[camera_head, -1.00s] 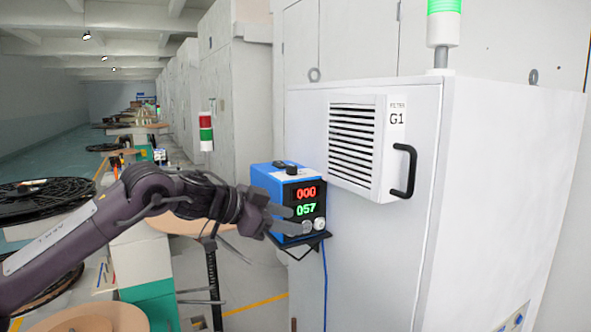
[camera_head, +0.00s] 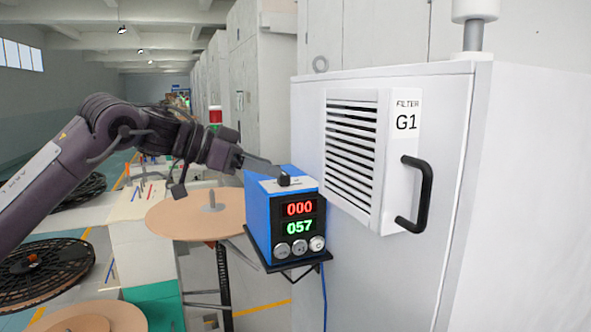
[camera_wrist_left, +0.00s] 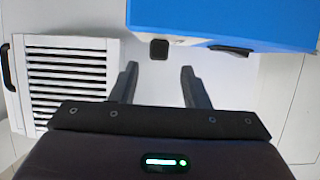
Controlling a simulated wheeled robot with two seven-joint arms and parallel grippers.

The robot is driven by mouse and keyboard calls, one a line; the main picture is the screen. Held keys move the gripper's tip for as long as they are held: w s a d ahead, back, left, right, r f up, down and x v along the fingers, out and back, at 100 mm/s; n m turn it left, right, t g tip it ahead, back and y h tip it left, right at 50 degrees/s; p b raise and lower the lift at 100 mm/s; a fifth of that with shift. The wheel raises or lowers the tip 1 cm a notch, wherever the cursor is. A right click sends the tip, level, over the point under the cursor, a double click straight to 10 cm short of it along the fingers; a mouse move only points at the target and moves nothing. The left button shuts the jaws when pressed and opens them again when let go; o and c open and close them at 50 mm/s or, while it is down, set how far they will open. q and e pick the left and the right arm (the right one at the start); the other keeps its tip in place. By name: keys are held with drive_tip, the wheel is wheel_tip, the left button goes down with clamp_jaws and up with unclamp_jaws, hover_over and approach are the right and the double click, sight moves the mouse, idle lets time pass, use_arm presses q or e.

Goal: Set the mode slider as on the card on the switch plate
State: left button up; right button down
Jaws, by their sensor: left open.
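A blue box (camera_head: 258,215) sits on a black bracket shelf at the cabinet's side, with red 000 and green 057 displays and several round buttons on its front. A black knob (camera_head: 284,180) stands on a pale plate on its top; I cannot tell whether it is the mode slider. My left gripper (camera_head: 271,167) is open at the box's top, close to the knob. In the left wrist view the fingers of the left gripper (camera_wrist_left: 159,76) are apart, with the knob (camera_wrist_left: 159,50) just beyond and between their tips; contact is not clear. No card is readable. My right gripper is out of view.
A white cabinet (camera_head: 395,270) with a louvred G1 filter panel (camera_head: 352,150) and black handle (camera_head: 427,195) stands close on the right. A round tan disc (camera_head: 185,215) lies left of the box. Cable reels (camera_head: 45,270) stand farther left.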

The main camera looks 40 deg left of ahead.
sight(286, 173)
use_arm(q)
drive_tip(key=p+x, duration=0.2)
drive_tip(key=x, duration=0.1)
drive_tip(key=shift+w+d+r, duration=0.1)
drive_tip(key=shift+d, duration=0.25)
drive_tip(key=shift+x, duration=1)
drive_tip(key=shift+w+a+f, duration=0.15)
drive_tip(key=shift+f, duration=0.1)
drive_tip(key=c, duration=0.8)
clamp_jaws()
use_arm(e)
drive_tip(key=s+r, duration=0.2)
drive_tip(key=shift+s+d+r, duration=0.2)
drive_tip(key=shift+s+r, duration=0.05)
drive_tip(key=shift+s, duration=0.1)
